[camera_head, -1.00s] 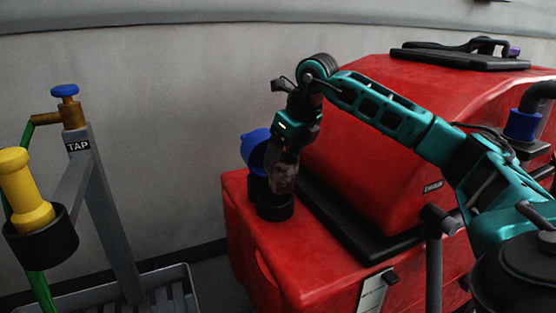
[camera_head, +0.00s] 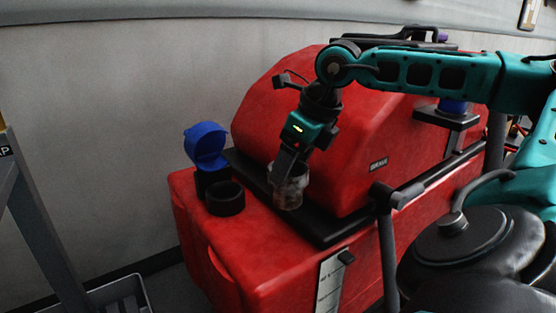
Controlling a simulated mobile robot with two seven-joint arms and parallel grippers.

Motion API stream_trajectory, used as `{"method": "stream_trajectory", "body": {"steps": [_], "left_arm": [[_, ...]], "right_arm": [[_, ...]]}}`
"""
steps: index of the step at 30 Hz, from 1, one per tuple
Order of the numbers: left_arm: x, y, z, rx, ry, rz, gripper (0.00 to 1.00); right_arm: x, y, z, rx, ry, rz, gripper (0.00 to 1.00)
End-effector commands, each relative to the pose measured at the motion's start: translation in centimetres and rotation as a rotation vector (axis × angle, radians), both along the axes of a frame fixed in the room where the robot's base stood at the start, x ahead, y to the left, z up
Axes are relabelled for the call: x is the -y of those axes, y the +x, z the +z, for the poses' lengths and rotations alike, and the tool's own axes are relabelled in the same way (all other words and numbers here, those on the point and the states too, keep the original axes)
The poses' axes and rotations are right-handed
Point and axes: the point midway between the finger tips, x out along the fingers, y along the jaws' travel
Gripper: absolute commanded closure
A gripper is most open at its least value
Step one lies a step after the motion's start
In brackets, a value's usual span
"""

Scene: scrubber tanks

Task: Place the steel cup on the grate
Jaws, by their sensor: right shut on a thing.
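My right gripper (camera_head: 284,166) reaches down from the right over the red machine and is shut on the steel cup (camera_head: 289,193). The cup looks greyish and dull, and hangs roughly upright to the right of the black round collar (camera_head: 225,199). Whether its base touches the machine, I cannot tell. The gripper's fingers partly hide the cup. A grey slatted tray, which looks like the grate (camera_head: 122,292), shows only in part at the bottom left, far from the gripper. My left gripper is not in view.
The red machine (camera_head: 235,253) fills the middle. A blue open cap (camera_head: 206,144) stands behind the black collar. The grey tap stand (camera_head: 38,225) is cut off at the left edge. A black upright handle (camera_head: 388,245) and round black lid are at the right.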

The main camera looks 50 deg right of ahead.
Motion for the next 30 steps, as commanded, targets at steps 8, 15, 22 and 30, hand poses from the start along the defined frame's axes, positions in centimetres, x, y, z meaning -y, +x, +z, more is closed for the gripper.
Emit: {"method": "stream_trajectory", "body": {"steps": [8, 15, 22, 30], "left_arm": [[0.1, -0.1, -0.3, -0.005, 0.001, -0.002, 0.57], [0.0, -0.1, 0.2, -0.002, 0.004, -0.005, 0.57], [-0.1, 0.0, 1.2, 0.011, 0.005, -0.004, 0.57], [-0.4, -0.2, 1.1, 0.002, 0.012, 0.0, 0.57]], "right_arm": [[0.1, -1.1, 0.0, 0.001, 0.002, -0.001, 0.68], [-0.5, -0.6, -0.2, 0.004, 0.005, 0.085, 0.68], [-2.9, 1.2, -1.4, 0.005, 0.007, 0.434, 0.68], [-7.7, 3.8, -3.5, 0.004, 0.007, 0.981, 0.68]]}}
